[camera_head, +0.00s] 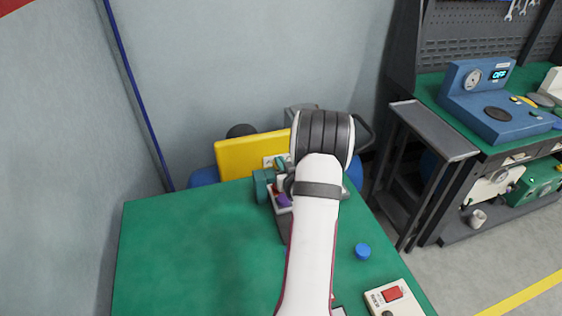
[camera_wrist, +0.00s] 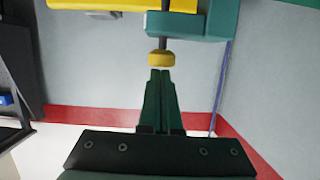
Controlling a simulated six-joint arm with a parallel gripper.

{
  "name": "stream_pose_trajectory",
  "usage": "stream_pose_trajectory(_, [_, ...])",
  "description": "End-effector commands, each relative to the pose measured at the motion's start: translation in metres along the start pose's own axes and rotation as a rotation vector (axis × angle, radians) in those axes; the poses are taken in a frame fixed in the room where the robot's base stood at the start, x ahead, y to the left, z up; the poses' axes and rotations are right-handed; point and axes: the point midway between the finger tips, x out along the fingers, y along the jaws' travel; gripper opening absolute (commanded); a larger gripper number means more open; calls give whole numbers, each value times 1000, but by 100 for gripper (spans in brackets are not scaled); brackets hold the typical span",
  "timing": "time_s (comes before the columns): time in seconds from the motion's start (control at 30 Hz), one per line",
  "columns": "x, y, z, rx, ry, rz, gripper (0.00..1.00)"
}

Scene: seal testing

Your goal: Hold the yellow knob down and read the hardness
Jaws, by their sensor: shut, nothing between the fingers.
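The yellow knob (camera_wrist: 161,58) sits at the end of a dark rod that comes out of a teal housing (camera_wrist: 205,24) in the wrist view. My gripper (camera_wrist: 160,73) is shut and empty, its green fingers together. The fingertips line up with the knob and show just below it in the picture; I cannot tell whether they touch. In the head view a teal device (camera_head: 262,186) stands at the back of the green table, partly hidden by my arm. The knob and my fingers are hidden there, and no hardness reading can be made out.
A yellow panel (camera_head: 240,157) stands behind the device. A grey bin (camera_head: 283,222) with small items is beside my arm. A blue cap (camera_head: 362,251) and a box with a red switch (camera_head: 392,297) lie right. The table's left part (camera_head: 190,250) is clear.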

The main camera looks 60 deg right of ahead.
Motion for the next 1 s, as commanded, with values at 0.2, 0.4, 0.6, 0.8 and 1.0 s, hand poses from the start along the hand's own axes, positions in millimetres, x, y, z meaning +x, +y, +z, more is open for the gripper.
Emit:
stream_pose_trajectory(0.2, [5, 0, 20, 1, -3, 1, 0])
stream_pose_trajectory(0.4, [4, 0, 24, 7, -13, 2, 0])
stream_pose_trajectory(0.6, [4, 0, 25, 8, -16, 1, 0])
stream_pose_trajectory(0.8, [4, -1, 25, 7, -16, 0, 0])
stream_pose_trajectory(1.0, [4, -1, 25, 7, -16, -1, 0])
